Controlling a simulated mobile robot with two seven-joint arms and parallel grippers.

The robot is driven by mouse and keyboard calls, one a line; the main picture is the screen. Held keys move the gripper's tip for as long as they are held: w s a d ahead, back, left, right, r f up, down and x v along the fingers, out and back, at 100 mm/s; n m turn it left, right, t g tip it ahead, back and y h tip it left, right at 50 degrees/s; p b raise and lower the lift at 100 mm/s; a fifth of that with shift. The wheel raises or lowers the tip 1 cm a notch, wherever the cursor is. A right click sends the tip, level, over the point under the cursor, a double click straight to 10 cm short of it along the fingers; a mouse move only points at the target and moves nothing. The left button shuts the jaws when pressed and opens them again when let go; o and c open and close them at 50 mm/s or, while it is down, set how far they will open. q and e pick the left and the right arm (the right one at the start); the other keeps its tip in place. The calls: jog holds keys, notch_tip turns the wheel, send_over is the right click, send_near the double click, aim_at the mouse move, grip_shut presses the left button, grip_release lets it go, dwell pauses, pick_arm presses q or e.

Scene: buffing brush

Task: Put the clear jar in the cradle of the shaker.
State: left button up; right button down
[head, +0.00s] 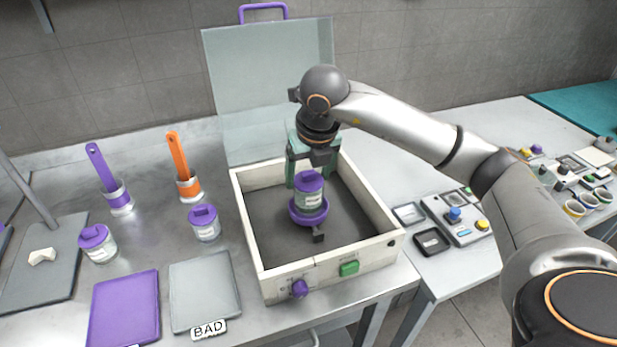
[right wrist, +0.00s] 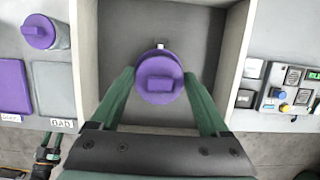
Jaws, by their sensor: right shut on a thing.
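The clear jar (head: 310,197) with a purple lid and white label is upright over the purple ring cradle (head: 295,213) inside the shaker (head: 252,238). Its base is at the ring; I cannot tell whether it is fully seated. My right gripper (head: 306,180) reaches down from above and is shut on the jar. In the right wrist view its green fingers flank the purple lid (right wrist: 160,79), which hides the jar body and most of the cradle.
The shaker's clear lid (head: 265,85) stands open behind. Two similar jars (head: 98,243) (head: 205,222) stand left, near purple (head: 125,308) and grey (head: 205,290) mats and two brushes in cups (head: 120,200) (head: 189,187). A control box (head: 455,217) is right of the shaker.

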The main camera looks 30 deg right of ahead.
jog(key=shift+f, duration=0.65)
jog(key=shift+f, duration=0.25)
grip_release()
jog(key=shift+r, duration=0.1)
jog(key=shift+r, duration=0.45)
jog(key=v, duration=1.1)
jog(key=shift+s+r, duration=0.2)
jog(key=shift+s, duration=0.1)
